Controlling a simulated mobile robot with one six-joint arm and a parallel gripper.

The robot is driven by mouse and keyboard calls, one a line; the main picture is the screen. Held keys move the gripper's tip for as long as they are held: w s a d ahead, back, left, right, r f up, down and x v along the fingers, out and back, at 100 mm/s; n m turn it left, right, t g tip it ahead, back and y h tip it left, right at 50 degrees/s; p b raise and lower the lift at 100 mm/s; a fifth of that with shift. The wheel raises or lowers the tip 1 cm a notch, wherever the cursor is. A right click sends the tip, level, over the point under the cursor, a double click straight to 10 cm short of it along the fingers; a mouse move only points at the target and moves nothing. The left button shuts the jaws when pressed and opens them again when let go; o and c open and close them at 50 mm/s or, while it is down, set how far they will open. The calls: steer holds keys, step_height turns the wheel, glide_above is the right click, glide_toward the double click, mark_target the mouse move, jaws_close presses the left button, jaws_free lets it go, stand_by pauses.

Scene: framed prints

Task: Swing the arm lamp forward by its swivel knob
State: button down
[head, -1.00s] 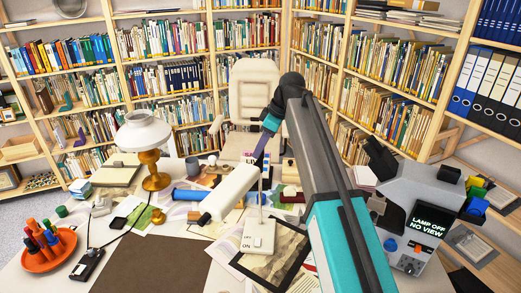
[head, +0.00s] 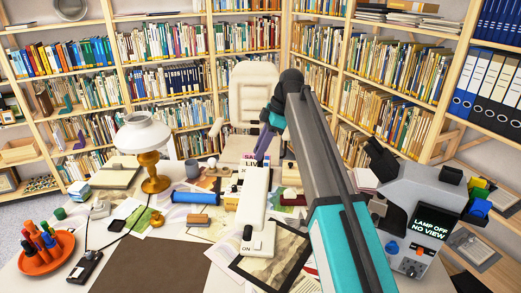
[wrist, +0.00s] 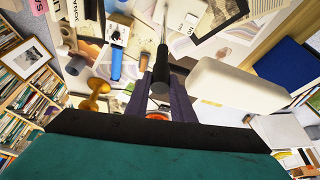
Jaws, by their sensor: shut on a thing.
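The arm lamp has a long white head (head: 255,195) that points toward the head camera, above its white base (head: 262,242) marked ON. In the wrist view the white head (wrist: 238,88) extends to the right of the dark swivel knob (wrist: 160,74). My gripper (wrist: 160,94) is shut on this knob, with a dark purple finger on each side. In the head view my gripper (head: 262,148) shows only partly, behind my arm, and its grip on the knob is hidden there.
A brass lamp with a white shade (head: 144,135) stands left. A microscope (head: 420,195) with a screen reading LAMP OFF NO VIEW stands right. A framed print (head: 285,252) lies by the lamp base. An orange pen tray (head: 45,255) is front left. Bookshelves surround the desk.

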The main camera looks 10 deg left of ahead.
steer(key=shift+w+r, duration=0.1)
steer(key=c, duration=1.5)
jaws_free()
steer(key=shift+c, duration=0.2)
steer(key=v, duration=1.3)
steer(key=shift+d+r, duration=0.15)
steer(key=shift+r, duration=0.1)
